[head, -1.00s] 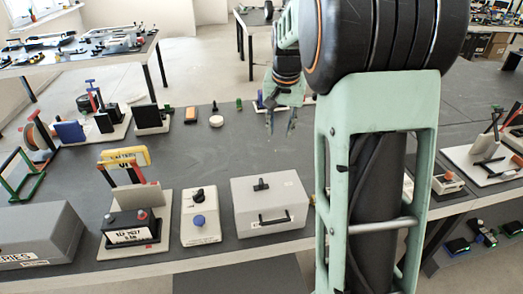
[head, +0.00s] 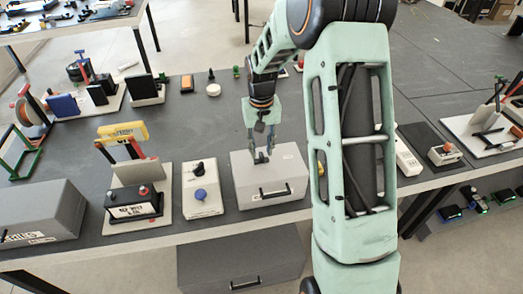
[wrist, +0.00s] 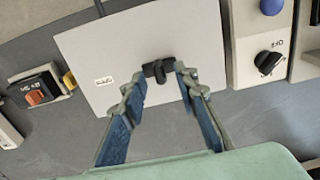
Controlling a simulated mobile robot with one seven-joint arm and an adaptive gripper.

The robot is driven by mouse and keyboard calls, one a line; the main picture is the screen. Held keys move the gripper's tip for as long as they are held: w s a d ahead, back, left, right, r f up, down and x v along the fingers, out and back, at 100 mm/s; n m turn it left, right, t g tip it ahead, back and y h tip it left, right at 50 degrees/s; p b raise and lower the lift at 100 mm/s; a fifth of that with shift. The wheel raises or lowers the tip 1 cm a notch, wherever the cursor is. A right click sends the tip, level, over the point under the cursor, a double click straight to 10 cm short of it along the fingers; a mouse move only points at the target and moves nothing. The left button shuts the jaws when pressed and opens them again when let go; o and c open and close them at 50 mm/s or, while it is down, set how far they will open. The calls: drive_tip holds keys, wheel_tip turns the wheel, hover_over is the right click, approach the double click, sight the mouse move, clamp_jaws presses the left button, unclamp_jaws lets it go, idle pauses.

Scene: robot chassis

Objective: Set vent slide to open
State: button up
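A grey box (head: 285,165) stands near the front edge of the table, with a black handle (head: 276,192) on its front face. A small black knob (head: 260,158) sits on its top, which may be the vent slide; no label I can read confirms it. In the wrist view the knob (wrist: 158,70) lies on the pale top (wrist: 110,55), just ahead of my fingertips. My gripper (head: 262,146) points down over the box, right at the knob. The wrist view shows my gripper (wrist: 160,85) open, its fingers on either side of the knob's near end. Contact cannot be told.
A white panel (head: 203,200) with a black dial and blue button stands left of the box. Further left is a battery unit (head: 133,203). Behind are an orange block (head: 187,83) and a white round object (head: 213,89). Bare table lies behind the box.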

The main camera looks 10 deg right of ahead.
drive_tip(key=shift+f, duration=0.95)
drive_tip(key=shift+c, duration=0.5)
clamp_jaws()
